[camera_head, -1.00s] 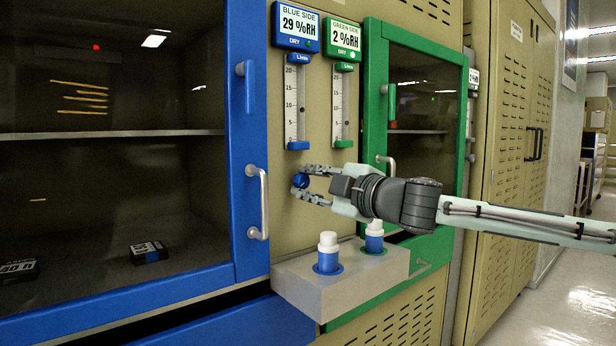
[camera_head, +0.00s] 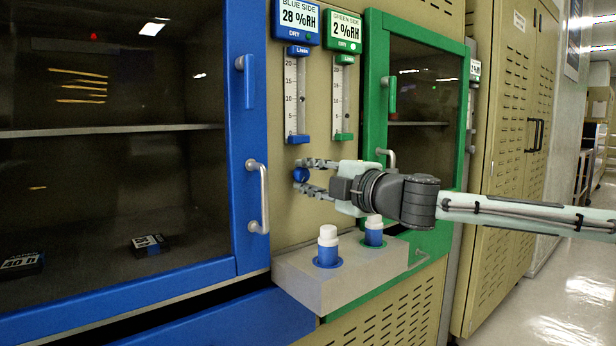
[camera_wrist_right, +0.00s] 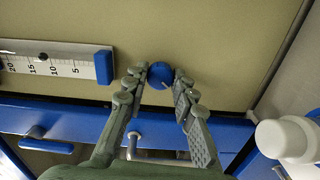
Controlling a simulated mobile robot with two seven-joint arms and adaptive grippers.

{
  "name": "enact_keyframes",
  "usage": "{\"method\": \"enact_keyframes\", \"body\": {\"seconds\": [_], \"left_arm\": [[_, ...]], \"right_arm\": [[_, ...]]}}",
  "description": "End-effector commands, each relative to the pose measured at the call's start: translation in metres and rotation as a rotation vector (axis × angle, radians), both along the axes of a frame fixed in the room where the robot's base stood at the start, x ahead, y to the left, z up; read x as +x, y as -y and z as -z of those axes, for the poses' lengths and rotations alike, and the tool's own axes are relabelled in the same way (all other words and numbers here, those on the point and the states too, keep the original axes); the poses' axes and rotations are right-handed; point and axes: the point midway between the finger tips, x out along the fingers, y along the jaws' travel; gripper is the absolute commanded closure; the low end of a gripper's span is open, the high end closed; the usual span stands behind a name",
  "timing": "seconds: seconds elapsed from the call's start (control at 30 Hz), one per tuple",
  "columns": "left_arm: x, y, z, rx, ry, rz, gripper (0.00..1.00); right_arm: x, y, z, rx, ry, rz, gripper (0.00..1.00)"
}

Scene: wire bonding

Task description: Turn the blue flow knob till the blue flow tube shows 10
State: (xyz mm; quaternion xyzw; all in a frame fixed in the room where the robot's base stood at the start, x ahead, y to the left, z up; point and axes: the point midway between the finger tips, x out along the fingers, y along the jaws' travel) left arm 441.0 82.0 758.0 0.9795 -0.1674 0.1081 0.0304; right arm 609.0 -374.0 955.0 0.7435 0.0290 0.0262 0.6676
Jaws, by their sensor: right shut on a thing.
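The blue flow knob (camera_head: 300,174) is a round knob on the tan panel below the blue flow tube (camera_head: 291,100). My right gripper (camera_head: 302,176) is shut on the knob, one finger on each side; the wrist view shows the knob (camera_wrist_right: 160,74) between the fingertips (camera_wrist_right: 158,92). In the wrist view the tube (camera_wrist_right: 62,60) lies sideways, its dark float appearing between the 10 and 15 marks; the exact reading is hard to tell. My left gripper is out of view.
The green flow tube (camera_head: 338,98) is right of the blue one. A grey ledge (camera_head: 340,287) with two white-capped bottles projects below my gripper. Door handles (camera_head: 260,198) flank the panel.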

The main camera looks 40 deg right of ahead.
Motion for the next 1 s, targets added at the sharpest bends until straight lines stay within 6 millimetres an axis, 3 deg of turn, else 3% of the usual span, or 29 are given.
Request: {"method": "enact_keyframes", "body": {"seconds": [0.07,0.1,0.23,0.67,1.0], "left_arm": [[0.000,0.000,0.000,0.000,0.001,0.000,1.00],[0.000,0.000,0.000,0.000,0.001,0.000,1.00],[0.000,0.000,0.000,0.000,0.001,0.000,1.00],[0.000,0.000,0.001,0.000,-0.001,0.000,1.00],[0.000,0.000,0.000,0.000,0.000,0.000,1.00]], "right_arm": [[0.000,0.000,0.000,0.001,-0.001,0.000,1.00],[0.000,0.000,0.000,0.001,-0.001,0.000,0.69],[0.000,0.000,0.000,0.001,-0.001,0.000,0.53],[-0.006,0.000,-0.001,-0.005,0.001,0.000,0.53],[-0.056,0.005,-0.003,-0.003,0.004,0.002,0.53]]}}
